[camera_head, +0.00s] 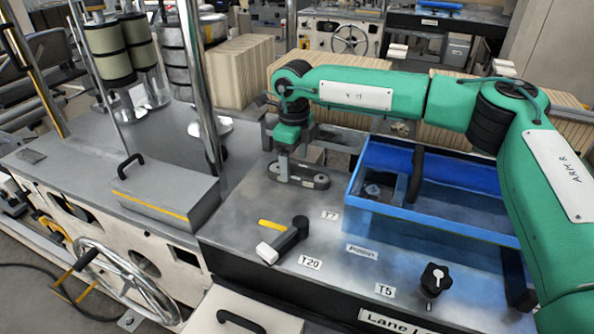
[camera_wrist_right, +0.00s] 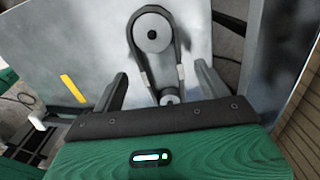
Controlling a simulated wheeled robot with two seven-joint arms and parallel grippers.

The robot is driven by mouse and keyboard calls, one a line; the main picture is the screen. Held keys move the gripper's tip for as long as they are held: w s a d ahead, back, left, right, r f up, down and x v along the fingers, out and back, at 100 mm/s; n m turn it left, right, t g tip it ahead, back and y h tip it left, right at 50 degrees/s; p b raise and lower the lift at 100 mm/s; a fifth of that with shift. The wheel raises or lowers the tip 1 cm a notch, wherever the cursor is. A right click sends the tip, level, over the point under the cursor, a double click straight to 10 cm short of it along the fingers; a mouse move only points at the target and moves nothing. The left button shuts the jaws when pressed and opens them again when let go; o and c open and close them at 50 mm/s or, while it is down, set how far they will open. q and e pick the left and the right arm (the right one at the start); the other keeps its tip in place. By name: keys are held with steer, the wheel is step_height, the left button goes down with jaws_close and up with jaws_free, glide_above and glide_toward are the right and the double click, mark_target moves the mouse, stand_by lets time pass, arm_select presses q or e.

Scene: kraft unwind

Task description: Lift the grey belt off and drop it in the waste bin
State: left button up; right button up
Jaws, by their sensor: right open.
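The grey belt (camera_head: 300,181) is a dark loop on the metal bench top, running around two pulleys. In the right wrist view the belt (camera_wrist_right: 181,52) passes around a large round pulley (camera_wrist_right: 152,34) and a small one (camera_wrist_right: 170,97). My right gripper (camera_head: 283,168) is over the belt's left end, pointing down. In its wrist view my right gripper (camera_wrist_right: 162,82) is open, one finger on each side of the belt near the small pulley; contact cannot be told. A blue open-topped bin (camera_head: 430,225) stands right of the belt. My left gripper is out of view.
A black-handled tool (camera_head: 287,240) lies in front of the belt. A black knob (camera_head: 434,279) stands at the front right. A grey box with a handle (camera_head: 165,195) and a metal post (camera_head: 200,90) stand left. My right arm reaches over the blue bin.

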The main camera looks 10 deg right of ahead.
steer(key=shift+f, duration=1.3)
steer(key=c, duration=1.1)
